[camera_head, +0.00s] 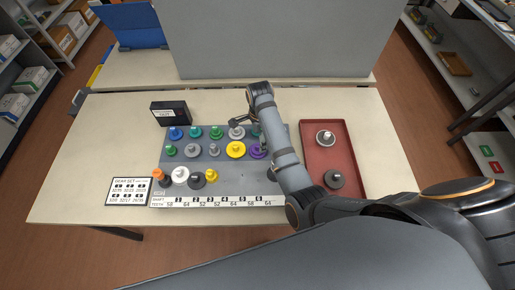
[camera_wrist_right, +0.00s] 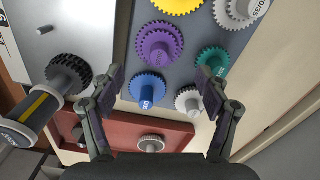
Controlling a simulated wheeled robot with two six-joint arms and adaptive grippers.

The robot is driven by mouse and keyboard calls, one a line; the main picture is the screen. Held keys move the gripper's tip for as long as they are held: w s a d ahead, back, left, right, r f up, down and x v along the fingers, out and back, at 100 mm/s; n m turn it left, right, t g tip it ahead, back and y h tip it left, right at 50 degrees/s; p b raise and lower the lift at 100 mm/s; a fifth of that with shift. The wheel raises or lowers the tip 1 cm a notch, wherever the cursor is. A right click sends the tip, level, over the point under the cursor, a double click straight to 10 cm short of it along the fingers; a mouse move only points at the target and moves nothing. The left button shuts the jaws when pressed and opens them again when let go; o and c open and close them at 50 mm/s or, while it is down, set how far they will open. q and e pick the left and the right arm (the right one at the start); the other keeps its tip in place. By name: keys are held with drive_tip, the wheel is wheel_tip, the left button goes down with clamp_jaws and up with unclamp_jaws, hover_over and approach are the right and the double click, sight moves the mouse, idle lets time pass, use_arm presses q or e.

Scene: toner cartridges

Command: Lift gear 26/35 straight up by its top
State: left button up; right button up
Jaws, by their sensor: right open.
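A light grey gear (camera_wrist_right: 243,8) at the top right of the right wrist view has a printed label that seems to end in "/35"; the first digits are hard to read. It appears to be the grey gear (camera_head: 236,132) in the back row in the head view, just below a part of my right gripper. My right gripper (camera_wrist_right: 162,80) is open and empty, its two fingers spread on either side of a blue gear (camera_wrist_right: 147,90) in the picture. No contact with any gear shows. My left gripper is not in view.
Close by are a purple gear (camera_wrist_right: 160,42), a teal gear (camera_wrist_right: 213,58), a white gear (camera_wrist_right: 188,100) and a yellow gear (camera_head: 235,149). A red tray (camera_head: 317,163) holds two gears. A black box (camera_head: 170,113) stands at the back left. My right arm hides part of the board.

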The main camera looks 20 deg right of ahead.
sight(258, 147)
drive_tip(key=shift+w+f, duration=0.15)
drive_tip(key=shift+f, duration=0.45)
drive_tip(key=shift+a+f, duration=0.1)
drive_tip(key=f, duration=0.1)
drive_tip(key=f+p, duration=0.1)
drive_tip(key=f, duration=0.2)
drive_tip(key=shift+s, duration=0.3)
drive_tip(key=shift+w+f, duration=0.1)
drive_tip(key=shift+f, duration=0.35)
drive_tip(key=shift+s+a+r, duration=0.1)
drive_tip(key=shift+s, duration=0.1)
drive_tip(key=c, duration=1)
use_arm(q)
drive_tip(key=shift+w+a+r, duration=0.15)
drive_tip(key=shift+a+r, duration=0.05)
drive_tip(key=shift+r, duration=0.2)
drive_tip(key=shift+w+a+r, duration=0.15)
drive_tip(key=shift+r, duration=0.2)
use_arm(e)
drive_tip(key=c, duration=0.3)
